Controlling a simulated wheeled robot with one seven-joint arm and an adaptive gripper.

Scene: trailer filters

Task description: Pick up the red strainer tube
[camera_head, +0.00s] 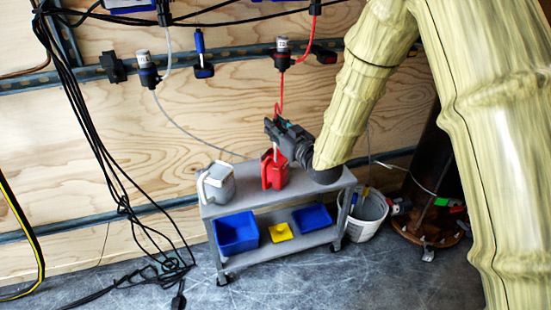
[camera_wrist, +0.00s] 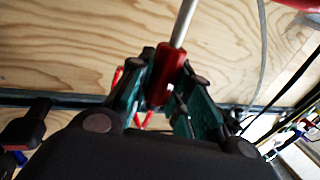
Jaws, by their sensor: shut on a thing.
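The red strainer tube (camera_wrist: 165,75) has a red block-like end and a pale grey rod, which runs out of the top of the wrist view. My gripper (camera_wrist: 165,92) is shut on the red end, with a green-padded finger on each side. In the head view, my dark gripper (camera_head: 272,128) is above the grey cart, over the red jug (camera_head: 272,174). A short pale length of the tube (camera_head: 276,152) shows below it, pointing down towards the jug. I cannot tell whether the tube's lower end is inside the jug.
The grey cart (camera_head: 243,205) also holds a grey jug (camera_head: 215,183) on top and blue bins (camera_head: 237,233) below. A red hose (camera_head: 280,95) hangs close above my gripper from a wall-mounted filter (camera_head: 282,55). A white bucket (camera_head: 366,216) stands right of the cart.

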